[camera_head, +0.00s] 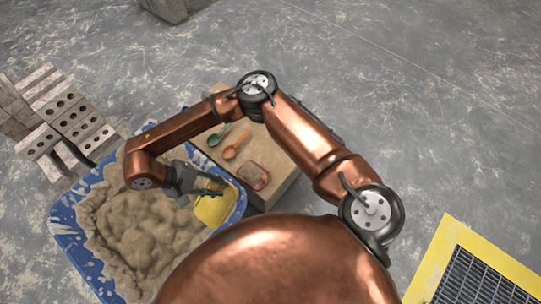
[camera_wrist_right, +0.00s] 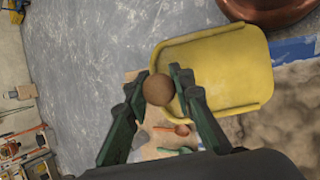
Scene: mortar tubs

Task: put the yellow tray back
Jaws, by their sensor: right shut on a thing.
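The yellow tray (camera_head: 214,211) is over the right part of the blue tub of mortar in the head view. In the right wrist view the tray (camera_wrist_right: 225,68) is a shallow yellow pan with a raised rim, and a round brown knob (camera_wrist_right: 158,90) sits at its near edge. My right gripper (camera_head: 212,190) has its fingers on either side of this knob, shut on it. The gripper partly hides the tray in the head view. I cannot tell whether the tray touches the mortar. My left gripper is not in view.
The blue tub (camera_head: 68,238) holds lumpy mortar (camera_head: 135,225). A brown block (camera_head: 280,162) beside it bears a green spoon (camera_head: 217,137), an orange spoon (camera_head: 237,147) and a small red-rimmed dish (camera_head: 255,177). Perforated bricks (camera_head: 70,120) lie left. A yellow-edged grate (camera_head: 480,275) is at right.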

